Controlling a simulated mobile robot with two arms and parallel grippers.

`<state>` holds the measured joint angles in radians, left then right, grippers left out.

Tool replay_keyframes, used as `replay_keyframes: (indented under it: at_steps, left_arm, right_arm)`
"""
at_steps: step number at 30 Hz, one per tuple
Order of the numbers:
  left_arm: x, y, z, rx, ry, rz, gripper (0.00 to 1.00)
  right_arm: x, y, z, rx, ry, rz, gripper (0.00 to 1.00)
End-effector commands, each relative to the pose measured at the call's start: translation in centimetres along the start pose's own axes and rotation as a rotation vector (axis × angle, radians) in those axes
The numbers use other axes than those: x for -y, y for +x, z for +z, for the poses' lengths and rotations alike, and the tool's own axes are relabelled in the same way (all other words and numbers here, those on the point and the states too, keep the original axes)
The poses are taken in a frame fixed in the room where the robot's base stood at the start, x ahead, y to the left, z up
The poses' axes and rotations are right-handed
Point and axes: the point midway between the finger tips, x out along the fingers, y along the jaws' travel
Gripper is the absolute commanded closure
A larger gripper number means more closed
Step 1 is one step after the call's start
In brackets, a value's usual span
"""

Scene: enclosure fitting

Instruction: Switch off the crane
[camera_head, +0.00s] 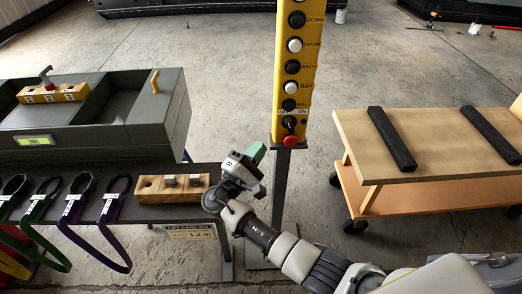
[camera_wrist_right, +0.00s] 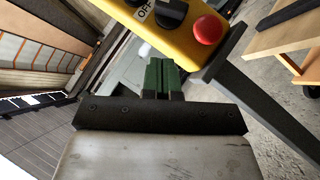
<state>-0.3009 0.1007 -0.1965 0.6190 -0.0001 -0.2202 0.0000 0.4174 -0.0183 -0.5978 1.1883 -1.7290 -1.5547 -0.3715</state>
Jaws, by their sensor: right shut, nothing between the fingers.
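The yellow crane control box (camera_head: 296,70) stands upright on a grey post, with a column of black and white buttons labelled DOWN, DOOR, BACK, BAY and WALL. Near its bottom is a black rotary switch (camera_head: 290,123) under an ON label, with a red button (camera_head: 291,141) below it. In the right wrist view the switch (camera_wrist_right: 172,12) shows beside an OFF label, and the red button (camera_wrist_right: 207,30) is to its right. My right gripper (camera_head: 256,153) has green fingers, shut and empty (camera_wrist_right: 161,77), just left of the box's lower end, apart from the switch. My left gripper is out of view.
A dark table at left carries a grey bin (camera_head: 135,110), a wooden block (camera_head: 172,188) and several coloured slings (camera_head: 70,205). A wheeled wooden cart (camera_head: 430,150) with dark bars stands at right.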

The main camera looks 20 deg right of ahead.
Motion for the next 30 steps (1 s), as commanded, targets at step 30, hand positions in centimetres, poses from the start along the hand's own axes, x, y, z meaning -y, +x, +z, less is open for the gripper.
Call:
replay_keyframes:
  at_steps: [30]
  left_arm:
    - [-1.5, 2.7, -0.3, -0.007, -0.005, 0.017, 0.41]
  right_arm:
    - [-1.1, -7.7, 0.1, 0.002, -0.002, 0.000, 1.00]
